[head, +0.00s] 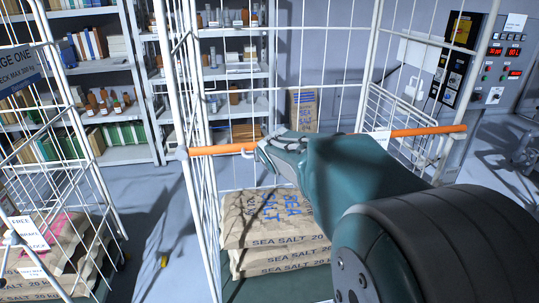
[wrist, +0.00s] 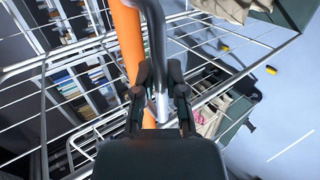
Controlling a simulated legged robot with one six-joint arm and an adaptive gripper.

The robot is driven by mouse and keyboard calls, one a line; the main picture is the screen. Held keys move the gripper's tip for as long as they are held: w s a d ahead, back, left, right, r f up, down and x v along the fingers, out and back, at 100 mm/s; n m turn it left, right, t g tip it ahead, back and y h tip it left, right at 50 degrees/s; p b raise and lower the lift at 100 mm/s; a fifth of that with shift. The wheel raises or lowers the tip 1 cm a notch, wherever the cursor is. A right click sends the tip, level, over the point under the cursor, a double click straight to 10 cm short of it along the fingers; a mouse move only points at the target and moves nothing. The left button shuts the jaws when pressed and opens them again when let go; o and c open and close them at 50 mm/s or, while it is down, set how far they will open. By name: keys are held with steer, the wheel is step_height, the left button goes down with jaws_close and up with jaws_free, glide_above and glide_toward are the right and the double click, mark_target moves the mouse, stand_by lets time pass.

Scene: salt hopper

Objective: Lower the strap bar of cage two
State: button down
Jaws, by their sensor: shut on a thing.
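The orange strap bar (head: 222,149) runs across the front of the middle wire cage (head: 202,205), nearly level, with its right end slightly higher in the head view. I take this cage for cage two; no number is readable on it. My gripper (wrist: 160,92) is at the bar's left part, and my arm hides the bar's middle in the head view. In the wrist view the orange bar (wrist: 129,40) passes just left of the fingers. The fingers are shut on a grey curved metal handle (wrist: 154,32) beside the bar. Where the handle joins the bar is unclear.
Stacked sea salt sacks (head: 265,220) lie inside the middle cage, below the bar. A cage marked ONE (head: 18,75) with sacks stands at the left. Shelving (head: 110,68) is behind, and a control panel (head: 490,60) is at the back right.

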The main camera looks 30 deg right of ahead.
steer(key=shift+f, duration=0.35)
steer(key=c, duration=0.7)
jaws_free()
steer(key=shift+f, duration=0.1)
steer(key=shift+r, duration=0.2)
steer(key=shift+s+a+r, duration=0.1)
steer(key=shift+s+r, duration=0.05)
steer(key=v, duration=1.1)
steer(key=shift+s+a, duration=0.1)
